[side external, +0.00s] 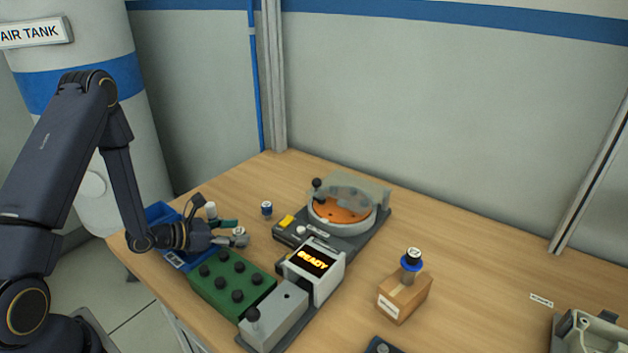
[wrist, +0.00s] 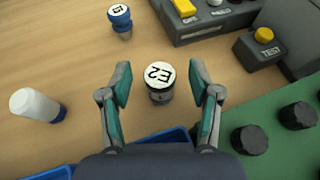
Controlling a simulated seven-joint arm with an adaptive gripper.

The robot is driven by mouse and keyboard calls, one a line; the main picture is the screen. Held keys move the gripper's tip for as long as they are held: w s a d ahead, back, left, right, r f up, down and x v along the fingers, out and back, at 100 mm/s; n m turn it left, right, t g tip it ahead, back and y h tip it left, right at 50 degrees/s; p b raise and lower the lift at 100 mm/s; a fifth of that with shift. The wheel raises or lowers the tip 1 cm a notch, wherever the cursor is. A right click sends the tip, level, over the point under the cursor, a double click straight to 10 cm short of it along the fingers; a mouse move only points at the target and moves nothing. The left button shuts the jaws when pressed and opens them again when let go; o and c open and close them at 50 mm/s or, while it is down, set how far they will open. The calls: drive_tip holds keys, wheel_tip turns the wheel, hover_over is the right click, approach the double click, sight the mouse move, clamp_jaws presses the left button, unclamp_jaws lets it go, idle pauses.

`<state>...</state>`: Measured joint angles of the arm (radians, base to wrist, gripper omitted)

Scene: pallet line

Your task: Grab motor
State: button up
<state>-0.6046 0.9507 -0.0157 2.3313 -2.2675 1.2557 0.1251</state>
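A small cylinder (wrist: 159,82) with a white top and dark lettering, apparently "E2", stands upright on the table; it looks like a motor. It also shows at the gripper in the side external view (side external: 240,233). My gripper (wrist: 160,90) is open, with one teal-padded finger on each side of this cylinder and a visible gap on both sides. In the side external view my gripper (side external: 228,231) is low over the table. A blue cylinder (wrist: 121,22) with a lettered white top stands farther off. A white-topped cylinder with a blue base (wrist: 36,104) stands to the left.
A blue bin (side external: 160,212) lies under my wrist. A green block with black knobs (side external: 232,284) is close on the right in the wrist view.

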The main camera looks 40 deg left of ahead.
clamp_jaws()
idle(0.3)
drive_tip(key=shift+r, duration=0.15)
